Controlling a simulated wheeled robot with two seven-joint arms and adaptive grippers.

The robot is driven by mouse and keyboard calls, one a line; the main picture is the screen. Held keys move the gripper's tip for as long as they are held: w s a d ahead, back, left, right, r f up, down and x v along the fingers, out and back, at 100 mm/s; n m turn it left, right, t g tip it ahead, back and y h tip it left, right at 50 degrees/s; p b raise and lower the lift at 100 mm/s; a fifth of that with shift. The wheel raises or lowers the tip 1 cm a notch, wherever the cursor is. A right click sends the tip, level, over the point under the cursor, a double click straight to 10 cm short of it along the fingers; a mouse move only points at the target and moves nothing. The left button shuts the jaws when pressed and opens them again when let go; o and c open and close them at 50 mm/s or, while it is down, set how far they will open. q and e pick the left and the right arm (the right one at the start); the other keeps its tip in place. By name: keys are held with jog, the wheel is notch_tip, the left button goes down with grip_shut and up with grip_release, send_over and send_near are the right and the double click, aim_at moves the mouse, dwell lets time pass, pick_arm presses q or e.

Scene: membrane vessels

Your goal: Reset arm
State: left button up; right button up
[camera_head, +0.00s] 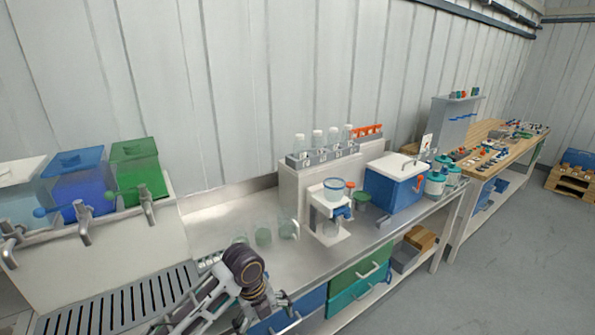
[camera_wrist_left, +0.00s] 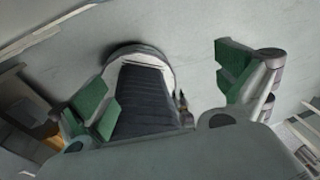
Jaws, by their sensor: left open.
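My left gripper (camera_wrist_left: 168,88) shows in the left wrist view with its green-padded fingers spread wide apart. Nothing is between them. Beyond them are a pale grey surface and a rounded dark part in a light rim, which I cannot identify with certainty. In the head view part of my own arm, with a dark round joint, is low in the picture in front of the steel bench (camera_head: 205,225). My right gripper is in neither view.
Blue (camera_head: 80,190) and green (camera_head: 136,172) tanks with taps stand at the left above a drain grate (camera_head: 130,305). Clear vessels (camera_head: 263,236) stand on the bench by a white vessel rack (camera_head: 318,156). A blue cooler box (camera_head: 392,186) is further right, before a wooden workbench (camera_head: 490,158).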

pick_arm(q)
jog(key=s+f+n+t+h, duration=0.1)
jog(key=s+f+n+t, duration=0.15)
jog(key=s+n, duration=0.7)
jog(key=s+a+f+n+t+y, duration=0.1)
jog(key=s+a+n, duration=0.2)
jog(key=a+n, duration=0.5)
jog(key=s+a+f+n+y, duration=0.15)
jog(key=s+a+n, duration=0.35)
jog(key=n, duration=0.5)
notch_tip(320, 180, down, 34)
jog(key=s+a+g, duration=0.1)
jog(key=s, duration=0.1)
jog(key=s+a+f, duration=0.2)
jog(key=s+f, duration=0.7)
jog(key=s, duration=0.1)
jog(key=s+a+f+g, duration=0.1)
jog(key=s+a+f, duration=0.1)
jog(key=s+f, duration=0.7)
jog(key=shift+s+f, duration=0.4)
jog(key=shift+s, duration=0.75)
jog(key=shift+a+g, duration=0.1)
jog(key=shift+g, duration=0.15)
